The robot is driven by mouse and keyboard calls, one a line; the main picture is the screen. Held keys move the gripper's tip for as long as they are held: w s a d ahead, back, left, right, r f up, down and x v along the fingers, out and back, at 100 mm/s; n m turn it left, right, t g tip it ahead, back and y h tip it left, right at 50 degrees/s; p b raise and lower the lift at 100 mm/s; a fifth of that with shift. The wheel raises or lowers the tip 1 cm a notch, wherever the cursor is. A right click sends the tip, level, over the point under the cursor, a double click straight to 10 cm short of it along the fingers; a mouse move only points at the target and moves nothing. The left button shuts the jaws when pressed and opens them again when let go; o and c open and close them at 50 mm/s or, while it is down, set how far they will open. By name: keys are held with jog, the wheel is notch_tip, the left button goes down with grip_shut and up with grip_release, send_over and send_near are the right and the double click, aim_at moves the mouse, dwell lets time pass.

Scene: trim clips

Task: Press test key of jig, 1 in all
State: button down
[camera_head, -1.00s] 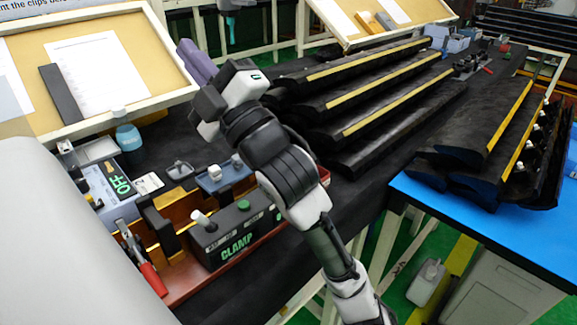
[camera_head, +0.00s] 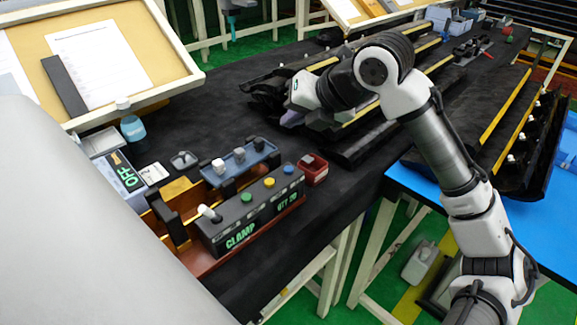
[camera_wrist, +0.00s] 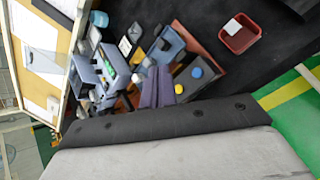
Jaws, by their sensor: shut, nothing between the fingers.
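The jig (camera_head: 232,235) stands on the near side of the dark table in the head view. Its black front box carries lit green CLAMP lettering, a white-tipped lever, and green (camera_head: 247,196), yellow (camera_head: 269,182) and blue (camera_head: 289,169) buttons. I cannot read which button is the test key. In the wrist view the yellow (camera_wrist: 179,88) and blue (camera_wrist: 196,72) buttons show just right of my purple fingers. My gripper (camera_head: 291,118) is shut and empty, behind and above the jig near the black trim strips; its fingertips (camera_wrist: 158,84) show in the wrist view.
A small red bin (camera_head: 313,168) stands right of the jig. A blue-grey tray (camera_head: 240,163) with grey knobs lies behind it. A box reading OFF (camera_head: 121,172) and a blue bottle (camera_head: 132,128) stand left. Black trim strips (camera_head: 375,145) fill the table's right.

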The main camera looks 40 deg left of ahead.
jog(key=shift+f, duration=0.15)
jog(key=b, duration=0.7)
send_over(293, 174)
notch_tip(293, 174, down, 8)
jog(key=shift+f, duration=0.25)
dwell(1.5)
jog(key=shift+f, duration=0.45)
jog(key=shift+f+b, duration=0.4)
jog(key=shift+b, duration=0.15)
dwell(0.4)
jog(key=shift+r, duration=0.1)
jog(key=shift+r+p, duration=0.7)
jog(key=shift+r, duration=0.1)
